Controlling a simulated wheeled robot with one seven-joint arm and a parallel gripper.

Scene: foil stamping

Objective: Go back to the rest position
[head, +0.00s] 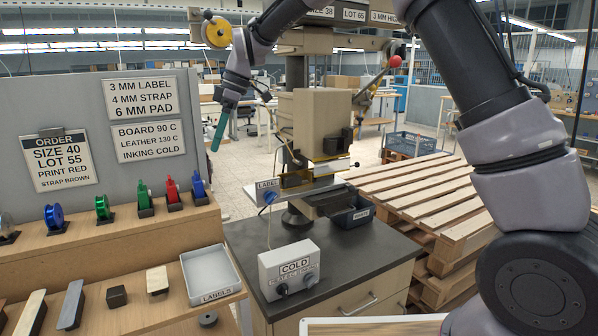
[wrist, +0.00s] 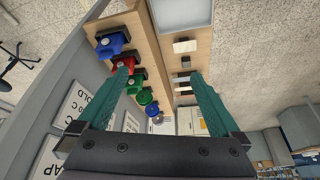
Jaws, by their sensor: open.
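In the wrist view, the foil reels and the shelf lie beyond the fingers. My arm arches over the press from the right side of the head view.
Several coloured foil reels (head: 103,208) stand on the wooden shelf. A LABELS tray (head: 210,275) and small blocks (head: 157,280) are below. A control box (head: 290,270) reading COLD sits on the dark bench (head: 375,245). Wooden pallets (head: 425,195) are at right.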

